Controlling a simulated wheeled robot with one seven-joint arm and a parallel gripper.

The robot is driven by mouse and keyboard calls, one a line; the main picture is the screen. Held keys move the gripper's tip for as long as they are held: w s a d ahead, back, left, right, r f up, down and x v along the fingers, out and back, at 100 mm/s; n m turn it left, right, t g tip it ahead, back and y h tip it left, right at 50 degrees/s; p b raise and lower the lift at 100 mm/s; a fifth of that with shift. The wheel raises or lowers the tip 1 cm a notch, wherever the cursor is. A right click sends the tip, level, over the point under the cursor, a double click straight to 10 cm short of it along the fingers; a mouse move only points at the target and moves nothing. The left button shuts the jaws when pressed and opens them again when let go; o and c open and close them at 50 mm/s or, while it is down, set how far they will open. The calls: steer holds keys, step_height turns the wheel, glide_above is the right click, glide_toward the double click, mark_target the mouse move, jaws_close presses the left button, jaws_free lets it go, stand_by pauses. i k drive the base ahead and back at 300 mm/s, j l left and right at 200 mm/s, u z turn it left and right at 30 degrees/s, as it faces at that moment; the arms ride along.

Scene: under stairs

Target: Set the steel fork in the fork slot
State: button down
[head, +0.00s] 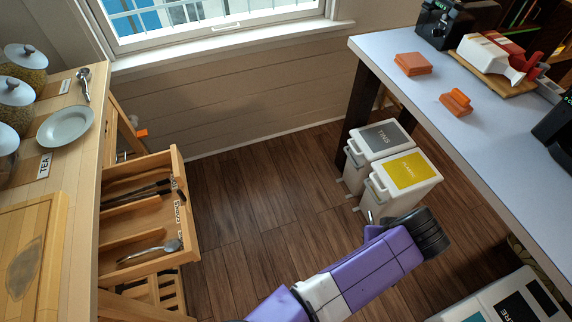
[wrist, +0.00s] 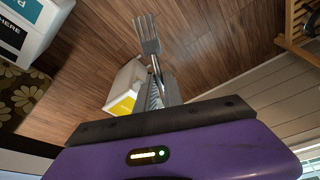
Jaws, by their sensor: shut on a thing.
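The steel fork (wrist: 150,42) is held by its handle in my gripper (wrist: 157,92), tines pointing away from the wrist. My gripper is shut on it, above the floor beside the white bins. In the head view my gripper is mostly hidden behind my purple arm, and only a small bit of metal shows near its end. The open wooden drawer (head: 190,243) is at the left, well apart from my gripper. Dark-handled cutlery (head: 140,192) lies in its far slot. A spoon (head: 168,247) lies in the near slot, and the middle slot (head: 135,220) looks empty. The slot labels are too small to read.
Two bins, grey-topped (head: 380,137) and yellow-topped (head: 405,175), stand by the table (head: 500,125) at right. Another bin (head: 510,300) is at bottom right. A counter (head: 75,160) with jars and a plate (head: 65,127) lies above the drawer. The floor (head: 250,210) between is clear.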

mark_target(147, 220)
steer(key=l+u, duration=0.1)
steer(key=u, duration=0.3)
steer(key=l+u, duration=0.1)
steer(key=u, duration=0.3)
steer(key=k+l+u, duration=0.1)
steer(key=u, duration=0.75)
steer(key=k+l, duration=0.05)
